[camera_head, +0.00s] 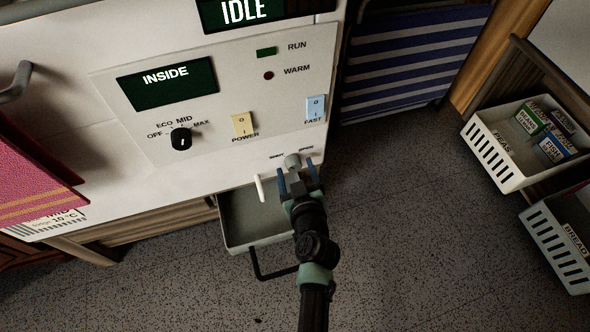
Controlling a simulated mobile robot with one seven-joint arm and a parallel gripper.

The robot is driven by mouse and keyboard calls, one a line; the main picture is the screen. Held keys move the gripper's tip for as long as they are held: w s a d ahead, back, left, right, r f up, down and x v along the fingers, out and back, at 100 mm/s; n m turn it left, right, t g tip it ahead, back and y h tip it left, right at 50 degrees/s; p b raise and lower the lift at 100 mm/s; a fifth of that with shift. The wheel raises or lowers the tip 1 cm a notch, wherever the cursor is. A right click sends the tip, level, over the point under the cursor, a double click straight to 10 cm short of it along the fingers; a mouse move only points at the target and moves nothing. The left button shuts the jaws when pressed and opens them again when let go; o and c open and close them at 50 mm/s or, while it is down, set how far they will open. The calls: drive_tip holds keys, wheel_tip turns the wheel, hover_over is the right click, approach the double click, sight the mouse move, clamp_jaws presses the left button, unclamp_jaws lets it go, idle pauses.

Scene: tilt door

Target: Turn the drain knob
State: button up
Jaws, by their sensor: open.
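The drain knob is a small grey round knob (293,161) low on the front of the white appliance (215,170), near its lower right edge. Small labels beside it appear to read "SHUT" and "OPEN", though they are blurred. My gripper (297,171) is open, with its two bluish fingers spread just below the knob in the picture. The fingertips lie near the knob's left and right sides. I cannot tell whether they touch it. Nothing shows held between the fingers.
A white peg or spout (259,188) sticks out left of my gripper. A grey tray with a black handle (240,242) is below. The control panel (220,65) has a dial and two switches. A red cloth (35,180) hangs left; baskets (500,178) stand right. Floor between is clear.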

drive_tip(key=shift+w+a+f, duration=0.1)
drive_tip(key=shift+w+f, duration=0.05)
drive_tip(key=shift+w, duration=0.3)
clamp_jaws()
